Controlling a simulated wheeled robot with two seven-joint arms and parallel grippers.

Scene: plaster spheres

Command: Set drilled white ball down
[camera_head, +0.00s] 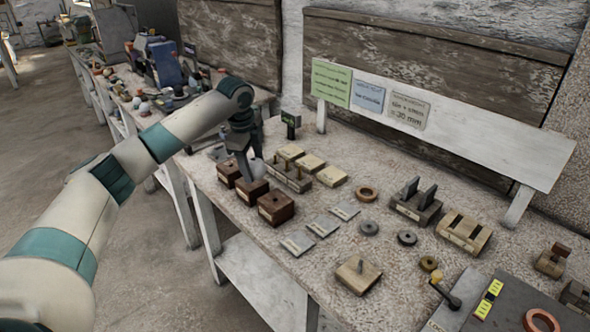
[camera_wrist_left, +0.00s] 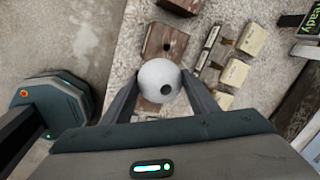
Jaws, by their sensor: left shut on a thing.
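The drilled white ball (camera_wrist_left: 160,78) is between the fingers of my left gripper (camera_wrist_left: 160,92), with its dark hole facing the wrist camera. In the head view the left gripper (camera_head: 248,166) points down over the row of dark wooden blocks, and the ball (camera_head: 258,168) shows only partly beside the fingers. The middle block (camera_head: 250,189), the front block (camera_head: 276,208) and the far block (camera_head: 229,174) stand in a row at the table's left edge. In the wrist view one block (camera_wrist_left: 167,38) shows a round hole in its top. The ball hides part of another block; whether it touches is unclear.
Pale wooden blocks (camera_head: 311,162) and a holed rack (camera_head: 289,178) stand just right of the dark blocks. A sign board (camera_head: 450,120) stands behind.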

